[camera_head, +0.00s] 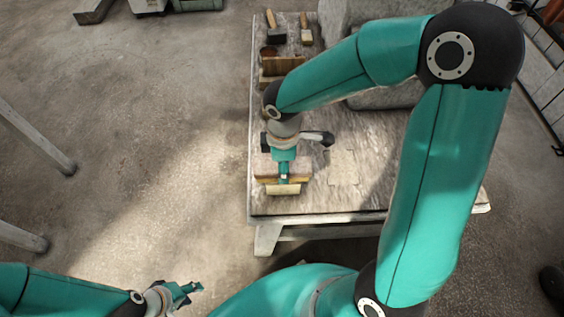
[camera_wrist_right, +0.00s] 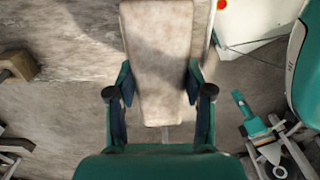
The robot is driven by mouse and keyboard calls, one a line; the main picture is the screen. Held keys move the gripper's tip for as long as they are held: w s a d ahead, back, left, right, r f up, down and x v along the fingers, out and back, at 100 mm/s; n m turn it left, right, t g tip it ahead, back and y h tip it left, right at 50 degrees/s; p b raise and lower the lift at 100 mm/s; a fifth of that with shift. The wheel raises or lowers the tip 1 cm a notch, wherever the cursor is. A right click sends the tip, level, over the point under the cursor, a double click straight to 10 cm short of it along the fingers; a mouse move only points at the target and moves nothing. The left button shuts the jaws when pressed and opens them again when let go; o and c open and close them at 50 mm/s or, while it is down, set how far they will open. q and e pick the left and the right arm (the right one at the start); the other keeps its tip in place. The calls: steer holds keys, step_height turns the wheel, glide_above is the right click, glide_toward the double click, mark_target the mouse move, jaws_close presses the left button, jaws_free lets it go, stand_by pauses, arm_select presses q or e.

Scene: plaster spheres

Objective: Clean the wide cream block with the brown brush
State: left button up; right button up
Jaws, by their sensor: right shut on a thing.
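My right gripper (camera_head: 283,170) reaches down to the near left corner of the table. In the right wrist view its fingers (camera_wrist_right: 160,95) are on both sides of the wide cream block (camera_wrist_right: 158,60), shut on it. In the head view a cream face (camera_head: 283,190) shows below the fingers, with a brown strip behind it. I cannot tell whether the strip is a separate thing. A small brush with a brown handle (camera_head: 275,20) is at the table's far left corner. My left gripper (camera_head: 193,292) is open and empty over the floor, apart from the table.
The weathered table (camera_head: 330,195) has clear room to the right of my right gripper. A similar small brush (camera_head: 305,28) and a wide wooden piece (camera_head: 282,66) stand at its far left. Large grey masses (camera_head: 385,97) are behind my right arm.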

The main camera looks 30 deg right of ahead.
steer(key=shift+f+b, duration=0.65)
steer(key=shift+f, duration=0.05)
stand_by(0.5)
steer(key=shift+s+d+r, duration=0.15)
steer(key=shift+s+d, duration=0.15)
steer(key=shift+d, duration=0.2)
steer(key=shift+s+d, duration=0.3)
steer(key=shift+d, duration=0.15)
steer(key=shift+w+a, duration=0.65)
steer(key=shift+a, duration=0.35)
steer(key=shift+w+a, duration=0.55)
steer(key=shift+a, duration=0.3)
steer(key=shift+s+d, duration=0.1)
